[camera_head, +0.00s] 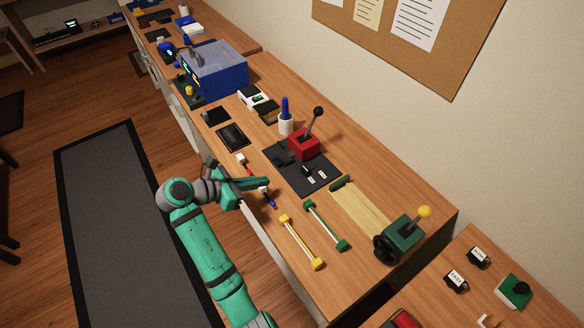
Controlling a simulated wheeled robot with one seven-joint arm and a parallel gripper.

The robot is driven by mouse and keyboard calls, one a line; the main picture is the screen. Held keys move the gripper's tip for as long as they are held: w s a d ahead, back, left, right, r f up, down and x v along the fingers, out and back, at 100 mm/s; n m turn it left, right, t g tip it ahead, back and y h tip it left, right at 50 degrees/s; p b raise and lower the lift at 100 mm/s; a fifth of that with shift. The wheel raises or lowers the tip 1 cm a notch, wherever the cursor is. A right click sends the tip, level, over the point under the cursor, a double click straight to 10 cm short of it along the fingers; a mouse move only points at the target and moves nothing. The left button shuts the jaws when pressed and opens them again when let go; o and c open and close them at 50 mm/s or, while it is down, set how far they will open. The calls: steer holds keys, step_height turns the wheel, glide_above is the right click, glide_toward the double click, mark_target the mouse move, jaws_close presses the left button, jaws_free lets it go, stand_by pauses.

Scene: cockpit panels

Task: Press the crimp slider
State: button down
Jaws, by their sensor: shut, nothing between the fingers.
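No part in view carries a readable label naming it the crimp slider, so I cannot tell for sure which part it is. A red block with a black-knobbed lever (304,145) stands on a black plate (285,161) on the wooden bench. A small black part (307,171) with white labels beside it sits toward the plate's near right end. My gripper (267,183) is shut and empty, left of the plate and over the bench's front part. A small red and blue piece lies by its fingers, partly hidden by them.
Yellow (301,241) and green (326,225) bar-shaped pieces lie right of my gripper. A green device with a yellow-knobbed lever (404,232) stands at the bench's right end. A blue-grey box (214,72) and a white holder with a blue handle (285,124) stand farther back.

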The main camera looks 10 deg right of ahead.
steer(key=shift+s+d, duration=0.15)
steer(key=shift+d+f, duration=0.35)
steer(key=shift+d, duration=0.15)
glide_toward(303, 172)
steer(key=f, duration=0.1)
steer(key=d+f, duration=0.1)
steer(key=f, duration=0.1)
steer(key=shift+d+f, duration=0.1)
steer(key=shift+d, duration=0.1)
steer(key=shift+w+d, duration=0.3)
steer(key=shift+d, duration=0.25)
steer(key=shift+w+d, duration=0.35)
steer(key=shift+d, duration=0.2)
steer(key=shift+w+d, duration=0.25)
steer(key=shift+d, duration=0.4)
